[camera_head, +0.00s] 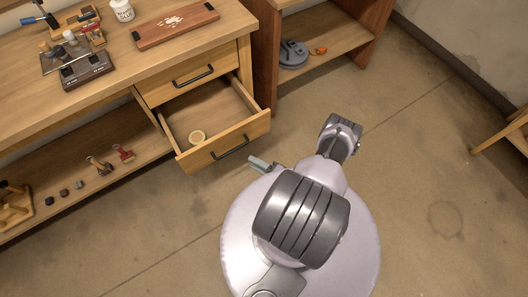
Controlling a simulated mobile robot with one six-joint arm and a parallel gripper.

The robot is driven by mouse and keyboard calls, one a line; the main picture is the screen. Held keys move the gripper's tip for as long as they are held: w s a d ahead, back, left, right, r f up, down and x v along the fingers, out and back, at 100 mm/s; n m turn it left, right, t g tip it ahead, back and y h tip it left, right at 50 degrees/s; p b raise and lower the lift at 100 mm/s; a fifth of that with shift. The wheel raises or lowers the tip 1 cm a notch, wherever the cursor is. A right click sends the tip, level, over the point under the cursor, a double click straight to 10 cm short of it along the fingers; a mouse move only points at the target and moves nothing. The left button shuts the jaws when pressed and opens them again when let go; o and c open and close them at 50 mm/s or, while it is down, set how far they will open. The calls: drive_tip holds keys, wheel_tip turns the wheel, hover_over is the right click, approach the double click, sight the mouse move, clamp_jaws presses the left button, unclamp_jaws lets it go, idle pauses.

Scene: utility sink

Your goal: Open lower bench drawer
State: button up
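The wooden bench has two drawers at its right end.
The bench top holds a wooden tray (175,24), a white cup (122,10) and tools. Clamps (99,165) and small blocks lie on the low shelf. A shelf unit (333,35) stands right of the bench. The floor (430,150) at right is mostly clear.

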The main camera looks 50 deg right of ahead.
drive_tip(key=v, duration=0.5)
drive_tip(key=shift+p, duration=0.3)
drive_tip(key=w+d+r+n+g+y, duration=0.2)
drive_tip(key=w+r+n+y, duration=0.1)
drive_tip(key=r, duration=0.4)
drive_tip(key=w+d+r+n+g+y, duration=0.2)
drive_tip(key=w+d+r+y, duration=0.15)
drive_tip(key=r, duration=0.45)
drive_tip(key=w+a+r+n+g+y, duration=0.1)
drive_tip(key=w+a+r+n+g, duration=0.15)
drive_tip(key=r, duration=0.45)
drive_tip(key=w+a+r+n+g, duration=0.1)
drive_tip(key=w+a+r+g, duration=0.2)
drive_tip(key=r, duration=0.4)
drive_tip(key=s+a+r+n+g+h, duration=0.2)
drive_tip(key=a+r+h, duration=0.1)
drive_tip(key=a+r, duration=0.65)
drive_tip(key=s+a+r+n+g+h, duration=0.1)
drive_tip(key=a+r+n+g+h, duration=0.1)
drive_tip(key=a+r, duration=0.75)
drive_tip(key=s+a+r+t+h, duration=0.2)
drive_tip(key=s+a+r+t, duration=0.1)
drive_tip(key=s+r, duration=0.6)
drive_tip(key=shift+s+a+r+n+t, duration=0.2)
drive_tip(key=shift+a+r+n+t, duration=0.1)
drive_tip(key=shift+a+n+t, duration=0.1)
